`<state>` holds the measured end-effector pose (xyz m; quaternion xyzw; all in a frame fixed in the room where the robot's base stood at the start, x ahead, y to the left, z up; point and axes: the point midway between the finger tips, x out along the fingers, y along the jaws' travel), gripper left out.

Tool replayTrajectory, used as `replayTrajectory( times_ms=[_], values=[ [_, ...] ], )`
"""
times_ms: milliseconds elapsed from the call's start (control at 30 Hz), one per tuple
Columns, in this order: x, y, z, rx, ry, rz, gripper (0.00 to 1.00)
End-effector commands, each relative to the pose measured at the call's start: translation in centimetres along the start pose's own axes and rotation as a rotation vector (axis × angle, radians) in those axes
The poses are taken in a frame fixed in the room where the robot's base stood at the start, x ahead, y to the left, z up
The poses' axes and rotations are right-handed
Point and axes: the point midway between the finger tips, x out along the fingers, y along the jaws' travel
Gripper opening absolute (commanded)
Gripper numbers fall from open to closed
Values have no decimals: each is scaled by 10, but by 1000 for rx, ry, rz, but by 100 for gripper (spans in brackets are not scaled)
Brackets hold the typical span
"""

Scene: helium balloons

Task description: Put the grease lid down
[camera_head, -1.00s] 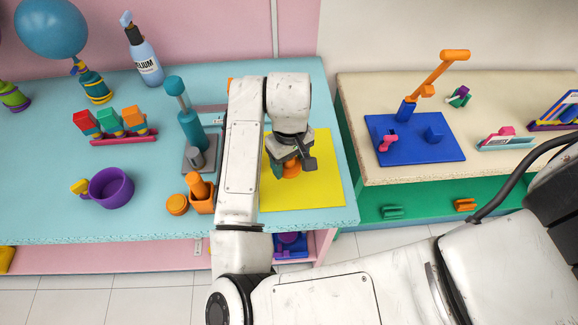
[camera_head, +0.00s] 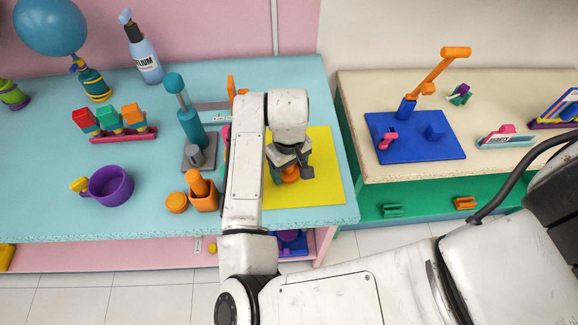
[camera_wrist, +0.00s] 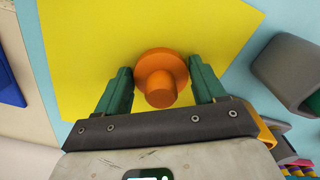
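An orange round lid with a knob (camera_wrist: 160,80) is over the yellow mat (camera_wrist: 90,45) in the wrist view. It also shows partly under my gripper in the head view (camera_head: 290,175). My gripper (camera_wrist: 161,75) has one green finger on each side of the lid. Yellow shows between the fingers and the knob, so the fingers look open around it. Whether a finger touches the lid's rim is hard to tell. The lid seems to be at or very near the mat surface.
An orange pot (camera_head: 204,198) and an orange disc (camera_head: 177,203) stand left of my arm. A teal pump-like device (camera_head: 190,125) and a purple cup (camera_head: 110,187) are farther left. The mat's right part is clear. A gap separates the cream table (camera_head: 360,95).

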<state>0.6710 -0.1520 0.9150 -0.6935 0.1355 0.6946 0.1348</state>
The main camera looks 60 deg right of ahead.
Motion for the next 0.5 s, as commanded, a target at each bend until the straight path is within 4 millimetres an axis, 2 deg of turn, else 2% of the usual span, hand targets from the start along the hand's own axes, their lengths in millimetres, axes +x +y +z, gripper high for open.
replayTrajectory(
  times_ms=[33, 200, 500],
  values=[
    [0, 0, 0, 0, 0, 0, 75],
    [0, 0, 0, 1, 0, 0, 90],
    [-6, 0, 0, 2, 1, -2, 90]
  ],
)
